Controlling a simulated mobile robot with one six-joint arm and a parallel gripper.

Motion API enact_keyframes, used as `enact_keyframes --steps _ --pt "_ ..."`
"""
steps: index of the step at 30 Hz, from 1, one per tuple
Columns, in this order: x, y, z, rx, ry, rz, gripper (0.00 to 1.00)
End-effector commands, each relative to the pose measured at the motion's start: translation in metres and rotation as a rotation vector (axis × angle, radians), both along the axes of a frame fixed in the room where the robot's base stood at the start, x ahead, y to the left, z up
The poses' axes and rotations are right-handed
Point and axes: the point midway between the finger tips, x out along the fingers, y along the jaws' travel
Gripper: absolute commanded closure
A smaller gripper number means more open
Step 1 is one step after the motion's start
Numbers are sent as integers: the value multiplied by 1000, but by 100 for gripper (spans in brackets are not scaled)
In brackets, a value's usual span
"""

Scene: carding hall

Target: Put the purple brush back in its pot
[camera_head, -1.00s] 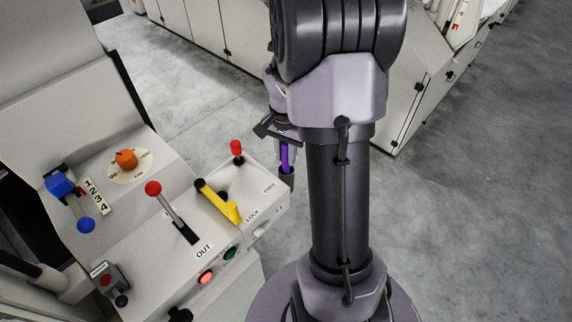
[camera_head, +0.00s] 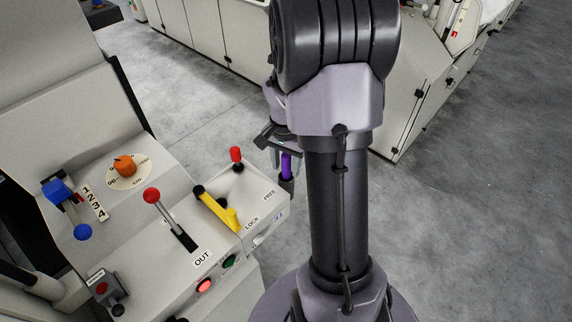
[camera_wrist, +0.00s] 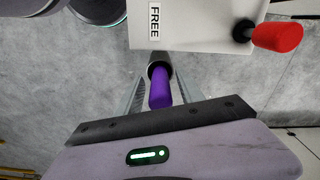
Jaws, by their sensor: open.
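The purple brush (camera_head: 286,167) stands at the right end of the grey control console, with its purple handle up. In the wrist view the handle (camera_wrist: 160,92) lies between my open gripper's (camera_wrist: 158,82) two fingers, with a gap visible on each side. A dark cylinder (camera_head: 287,187) surrounds or continues the brush's lower end; it looks like the pot, but I cannot tell how deep the brush sits. In the head view my gripper (camera_head: 286,160) is around the handle, partly hidden by my arm.
The console carries a red-knobbed lever (camera_head: 151,196), a yellow handle (camera_head: 217,208), a small red knob (camera_head: 236,154) and an orange dial (camera_head: 125,165). The red knob (camera_wrist: 277,37) is close to my gripper in the wrist view. Grey floor (camera_head: 470,200) is free at right.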

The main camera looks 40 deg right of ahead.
Motion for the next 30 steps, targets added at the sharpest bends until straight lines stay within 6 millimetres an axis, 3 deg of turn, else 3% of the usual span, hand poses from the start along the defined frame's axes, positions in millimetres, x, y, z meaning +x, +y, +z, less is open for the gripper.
enact_keyframes --steps 3,9,13,20,23,25,27,30 --pt "1 0 37 -3 -4 0 55" --pt "0 2 92 -3 -4 0 55" --pt "-1 2 111 -2 -2 0 55" --pt "0 8 120 -3 -9 14 55" --pt "0 49 155 -18 -78 119 55" --pt "-9 101 190 -30 -163 254 55" --pt "-30 154 219 -37 -257 403 55" --pt "-70 216 241 -40 -384 604 55"
